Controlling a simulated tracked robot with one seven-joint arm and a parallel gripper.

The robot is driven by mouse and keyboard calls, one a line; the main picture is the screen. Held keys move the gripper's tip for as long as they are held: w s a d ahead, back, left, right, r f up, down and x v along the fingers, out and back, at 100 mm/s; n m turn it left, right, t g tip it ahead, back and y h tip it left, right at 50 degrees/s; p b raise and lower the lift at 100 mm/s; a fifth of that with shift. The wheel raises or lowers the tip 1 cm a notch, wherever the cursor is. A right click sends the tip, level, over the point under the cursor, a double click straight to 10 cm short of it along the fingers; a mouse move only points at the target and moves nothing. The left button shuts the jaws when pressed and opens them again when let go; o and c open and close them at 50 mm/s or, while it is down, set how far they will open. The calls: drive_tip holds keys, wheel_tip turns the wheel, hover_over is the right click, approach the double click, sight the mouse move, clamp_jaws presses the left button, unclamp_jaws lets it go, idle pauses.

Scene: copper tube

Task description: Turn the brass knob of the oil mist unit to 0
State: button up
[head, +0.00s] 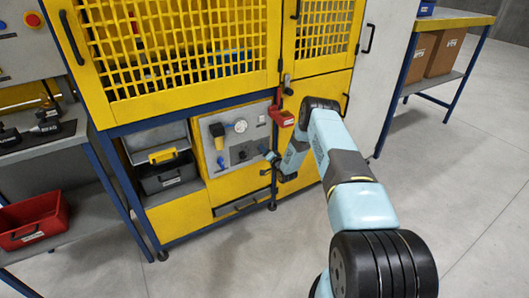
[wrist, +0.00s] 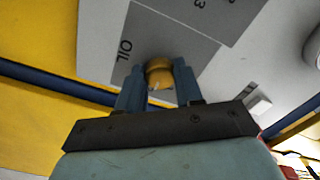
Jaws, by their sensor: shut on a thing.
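In the head view, my gripper (head: 268,156) reaches the grey panel (head: 213,165) of the oil mist unit from the right. The knob is too small to make out there.
A red holder (head: 281,116) juts out just above my gripper. Yellow mesh doors (head: 180,50) stand above. Open floor lies in front.

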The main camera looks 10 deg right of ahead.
drive_tip(key=shift+d+f+n, duration=0.1)
drive_tip(key=shift+d+n, duration=0.05)
drive_tip(key=shift+n, duration=0.15)
drive_tip(key=shift+f+n, duration=0.15)
drive_tip(key=shift+n, duration=8.45)
drive_tip(key=shift+s, duration=0.1)
drive_tip(key=o, duration=0.8)
drive_tip(key=shift+c, duration=0.2)
drive_tip(key=shift+o, duration=1.4)
drive_tip(key=v, duration=1.3)
drive_tip(key=shift+s, duration=0.3)
